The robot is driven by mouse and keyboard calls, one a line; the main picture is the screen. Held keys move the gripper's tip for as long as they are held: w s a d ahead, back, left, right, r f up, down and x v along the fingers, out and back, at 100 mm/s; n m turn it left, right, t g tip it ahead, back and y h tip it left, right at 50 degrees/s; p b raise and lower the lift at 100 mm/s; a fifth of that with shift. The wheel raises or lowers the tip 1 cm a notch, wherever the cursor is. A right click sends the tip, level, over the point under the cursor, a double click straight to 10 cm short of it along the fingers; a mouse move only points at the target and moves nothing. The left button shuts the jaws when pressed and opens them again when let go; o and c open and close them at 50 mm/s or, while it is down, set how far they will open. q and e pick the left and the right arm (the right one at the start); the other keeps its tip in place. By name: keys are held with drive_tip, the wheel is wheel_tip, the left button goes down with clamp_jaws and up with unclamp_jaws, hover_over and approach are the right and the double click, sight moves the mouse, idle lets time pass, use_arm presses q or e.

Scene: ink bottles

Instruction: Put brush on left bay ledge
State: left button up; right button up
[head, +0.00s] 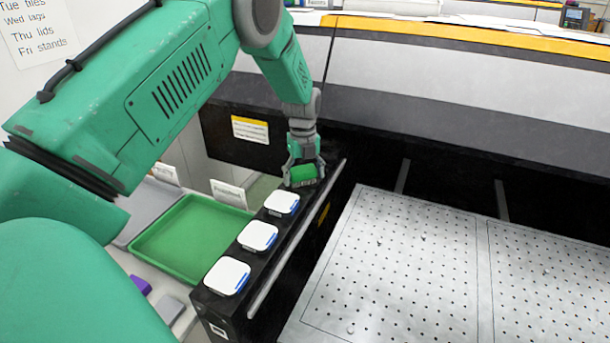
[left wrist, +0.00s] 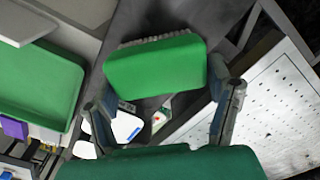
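The brush (left wrist: 155,68) is a green block with pale bristles along its far edge in the left wrist view. In the head view it shows as a small green piece (head: 303,175) at the far part of a black ledge (head: 262,285). My left gripper (left wrist: 162,85) has one finger at each end of the brush, and both seem to touch it. The gripper (head: 304,168) points down over the ledge in the head view. Whether the brush rests on the ledge or hangs just above it is hard to tell. My right gripper is not in view.
Three white-topped containers (head: 258,236) stand in a row on the ledge, nearer than the brush. A green tray (head: 190,240) lies left of the ledge. A perforated metal plate (head: 400,270) fills the right side, and a black wall with a label (head: 250,130) stands behind.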

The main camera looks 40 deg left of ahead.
sight(303, 171)
use_arm(q)
drive_tip(key=shift+o, duration=0.3)
drive_tip(key=shift+a+f, duration=0.1)
drive_tip(key=shift+a, duration=0.1)
drive_tip(key=shift+w+r, duration=0.1)
drive_tip(key=shift+r, duration=0.4)
wheel_tip(303, 171, up, 11)
drive_tip(key=shift+r, duration=0.2)
